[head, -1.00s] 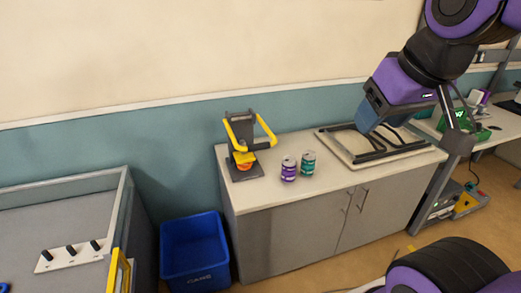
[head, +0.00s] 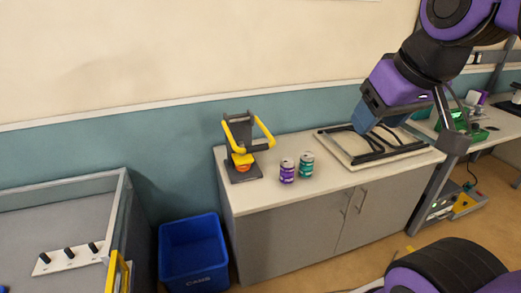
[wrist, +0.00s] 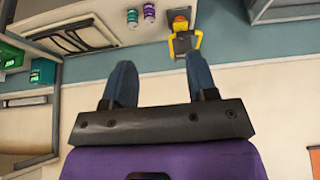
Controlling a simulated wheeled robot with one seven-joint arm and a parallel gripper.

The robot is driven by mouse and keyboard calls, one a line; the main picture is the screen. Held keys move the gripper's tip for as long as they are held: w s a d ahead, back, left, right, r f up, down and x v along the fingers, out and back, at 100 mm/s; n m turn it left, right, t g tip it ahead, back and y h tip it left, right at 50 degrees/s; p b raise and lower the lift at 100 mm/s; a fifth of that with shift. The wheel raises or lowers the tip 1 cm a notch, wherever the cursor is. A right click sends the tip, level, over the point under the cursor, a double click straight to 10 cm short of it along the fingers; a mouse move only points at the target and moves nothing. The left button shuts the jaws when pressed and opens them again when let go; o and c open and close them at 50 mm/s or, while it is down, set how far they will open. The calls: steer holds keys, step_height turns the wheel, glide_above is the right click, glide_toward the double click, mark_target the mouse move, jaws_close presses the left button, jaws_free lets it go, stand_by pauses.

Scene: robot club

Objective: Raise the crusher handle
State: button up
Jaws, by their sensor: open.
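The can crusher (head: 241,150) stands at the left end of the cabinet top, dark grey with a yellow handle (head: 264,132). The handle's two arms rise beside the frame and end in a dark cross grip in front. In the wrist view the crusher (wrist: 182,38) is at the top, upside down, beyond my fingertips. My gripper (head: 366,118) hangs over the right part of the cabinet, well apart from the crusher. In the wrist view my gripper (wrist: 160,75) has its two blue fingers spread with nothing between them.
A purple can (head: 287,171) and a teal can (head: 306,165) stand just right of the crusher. A framed tray (head: 372,160) lies on the cabinet (head: 290,232) at right. A blue bin (head: 193,253) is on the floor at left, beside a grey walled table (head: 60,215).

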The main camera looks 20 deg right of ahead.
mark_target(262, 148)
steer(key=w+d+f+n+t, duration=0.15)
steer(key=w+f+n, duration=0.35)
steer(key=w, duration=0.7)
steer(key=w+d+f+n+t, duration=0.1)
steer(key=w+f+n+t, duration=0.3)
steer(key=w, duration=0.8)
steer(key=w+a+f+n+t+y, duration=0.25)
steer(key=f+n, duration=0.35)
steer(key=f, duration=0.3)
steer(key=w+a+f+n+t+y, duration=0.15)
steer(key=w+f+n+y, duration=0.25)
steer(key=f+n, duration=0.45)
steer(key=shift+m+g+h, duration=0.25)
steer(key=shift+m, duration=0.7)
steer(key=x, duration=1.1)
steer(key=shift+a+f, duration=0.15)
steer(key=shift+f, duration=0.25)
jaws_close()
